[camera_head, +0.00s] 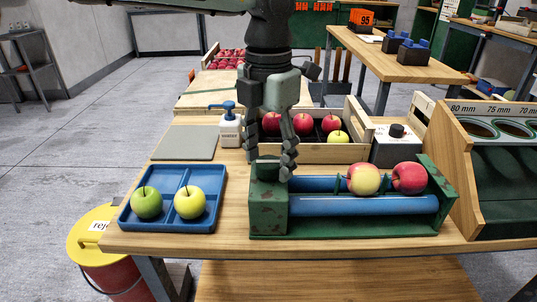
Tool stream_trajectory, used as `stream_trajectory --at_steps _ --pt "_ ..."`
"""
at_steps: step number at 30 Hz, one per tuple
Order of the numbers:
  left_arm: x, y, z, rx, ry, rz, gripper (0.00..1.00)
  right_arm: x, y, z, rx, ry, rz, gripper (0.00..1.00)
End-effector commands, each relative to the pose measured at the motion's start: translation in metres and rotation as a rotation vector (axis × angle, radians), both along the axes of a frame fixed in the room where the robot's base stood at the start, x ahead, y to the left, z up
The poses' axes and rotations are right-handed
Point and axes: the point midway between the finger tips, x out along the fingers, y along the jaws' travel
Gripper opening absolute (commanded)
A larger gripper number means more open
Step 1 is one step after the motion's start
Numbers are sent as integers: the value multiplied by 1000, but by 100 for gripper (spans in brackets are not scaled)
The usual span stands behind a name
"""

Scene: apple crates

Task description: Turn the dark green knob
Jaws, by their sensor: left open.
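The dark green knob (267,172) stands on top of the green end box at the left of the roller stand (268,211). My left gripper (270,160) points straight down over it. Its two fingers are apart, one on each side of the knob; I cannot tell whether they touch it. The gripper partly hides the knob. My right gripper is not in view.
Two apples (363,180) rest on the blue rollers. A blue tray (172,223) with two apples is at the left. Behind stand a white pump bottle (231,130), a wooden apple crate (325,153), and a grey box with a black knob (397,131). A wooden gauge rack (452,150) is at the right.

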Motion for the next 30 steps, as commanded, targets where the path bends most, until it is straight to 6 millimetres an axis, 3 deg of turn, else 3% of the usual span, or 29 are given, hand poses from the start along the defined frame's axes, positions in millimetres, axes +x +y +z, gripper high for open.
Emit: stream_trajectory --at_steps 8,19,30 --pt "0 0 -2 0 0 -1 57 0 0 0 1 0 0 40" --pt "0 0 -1 0 0 -1 11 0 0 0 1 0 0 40" --pt "0 0 -2 -2 1 -60 10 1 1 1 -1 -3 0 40"
